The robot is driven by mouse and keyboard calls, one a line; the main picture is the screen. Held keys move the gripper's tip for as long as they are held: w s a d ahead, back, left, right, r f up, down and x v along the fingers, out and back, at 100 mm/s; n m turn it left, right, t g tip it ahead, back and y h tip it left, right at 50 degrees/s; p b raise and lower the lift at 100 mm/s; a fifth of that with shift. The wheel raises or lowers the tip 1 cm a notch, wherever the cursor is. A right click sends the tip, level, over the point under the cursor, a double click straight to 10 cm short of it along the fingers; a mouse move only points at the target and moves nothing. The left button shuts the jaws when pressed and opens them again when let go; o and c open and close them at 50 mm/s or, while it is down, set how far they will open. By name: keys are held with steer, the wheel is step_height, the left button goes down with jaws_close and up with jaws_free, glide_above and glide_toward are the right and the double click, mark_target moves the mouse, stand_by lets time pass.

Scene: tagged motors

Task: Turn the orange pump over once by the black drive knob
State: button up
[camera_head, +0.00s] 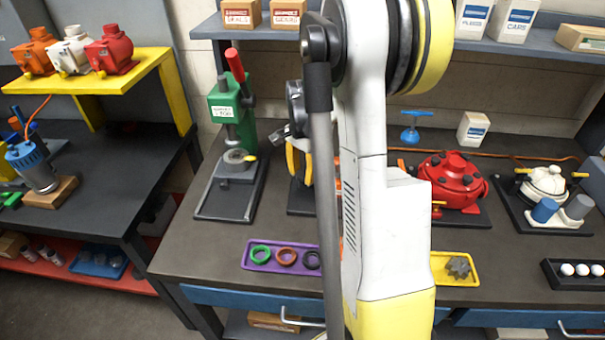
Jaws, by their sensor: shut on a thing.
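My white arm stands across the middle of the view and covers most of the place between the green press and the red pump. Only small slivers of an orange body (337,168) show at the arm's edges, and a dark base plate (299,198) shows to its left. I take these for the orange pump and its plate. The black drive knob is hidden.
A green press (228,108) with a red handle stands left of the arm. A red pump (452,182) and a white pump (547,182) stand right. A purple tray (250,262) with rings and a yellow tray (440,280) lie in front. A yellow shelf (130,72) holds orange, white and red units.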

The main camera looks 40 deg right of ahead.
stand_by(0.4)
steer(key=o, duration=1.2)
